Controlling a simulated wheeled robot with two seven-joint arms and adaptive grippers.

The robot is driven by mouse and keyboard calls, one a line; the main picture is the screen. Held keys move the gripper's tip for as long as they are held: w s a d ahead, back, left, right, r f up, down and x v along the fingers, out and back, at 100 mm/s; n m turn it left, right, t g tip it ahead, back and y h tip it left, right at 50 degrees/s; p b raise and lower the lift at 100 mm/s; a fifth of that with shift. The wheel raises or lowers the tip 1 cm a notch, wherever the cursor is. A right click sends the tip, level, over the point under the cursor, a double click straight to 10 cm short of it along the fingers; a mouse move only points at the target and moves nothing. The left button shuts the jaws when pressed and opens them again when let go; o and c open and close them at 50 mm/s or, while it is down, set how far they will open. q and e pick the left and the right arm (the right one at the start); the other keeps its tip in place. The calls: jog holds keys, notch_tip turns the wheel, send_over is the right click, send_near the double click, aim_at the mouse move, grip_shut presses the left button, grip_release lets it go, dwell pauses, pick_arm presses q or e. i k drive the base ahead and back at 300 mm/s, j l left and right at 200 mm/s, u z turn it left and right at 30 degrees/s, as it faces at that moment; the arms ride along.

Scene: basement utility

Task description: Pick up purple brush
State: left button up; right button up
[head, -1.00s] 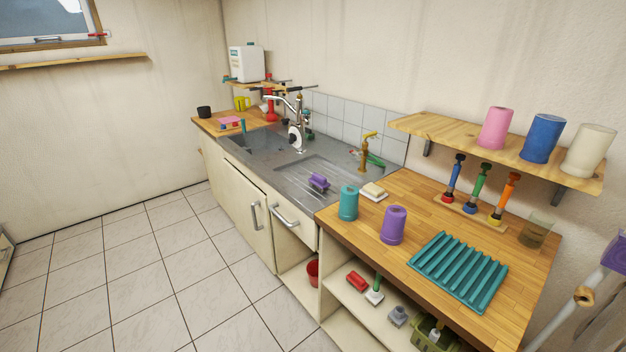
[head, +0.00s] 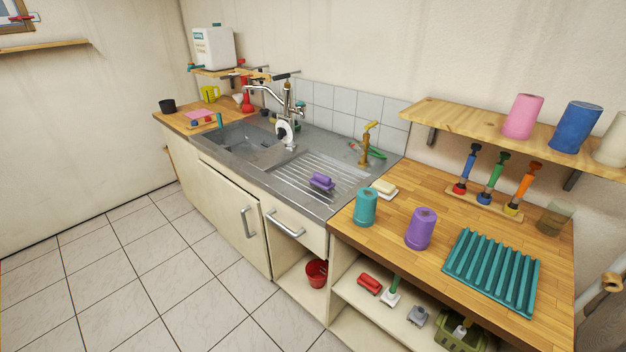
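The purple brush (head: 321,182) lies on the ribbed drainboard of the grey sink counter, in the middle of the head view. It looks like a small block with a raised grip, and nothing covers it. A purple cup-like cylinder (head: 421,229) of similar colour stands on the wooden worktop to its right. Neither of my grippers shows in the head view.
A teal cylinder (head: 365,207) and a soap dish (head: 384,189) stand right of the brush. A brass tap (head: 367,147) rises behind it, and the main faucet (head: 287,112) behind left. A teal ribbed rack (head: 491,271) lies at right. The tiled floor (head: 150,290) is clear.

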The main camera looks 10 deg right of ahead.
aim_at(323, 183)
jog(key=i+j, duration=0.3)
jog(key=j, duration=0.15)
jog(key=i+j+z, duration=0.1)
jog(key=i+j, duration=0.25)
jog(key=j, duration=0.1)
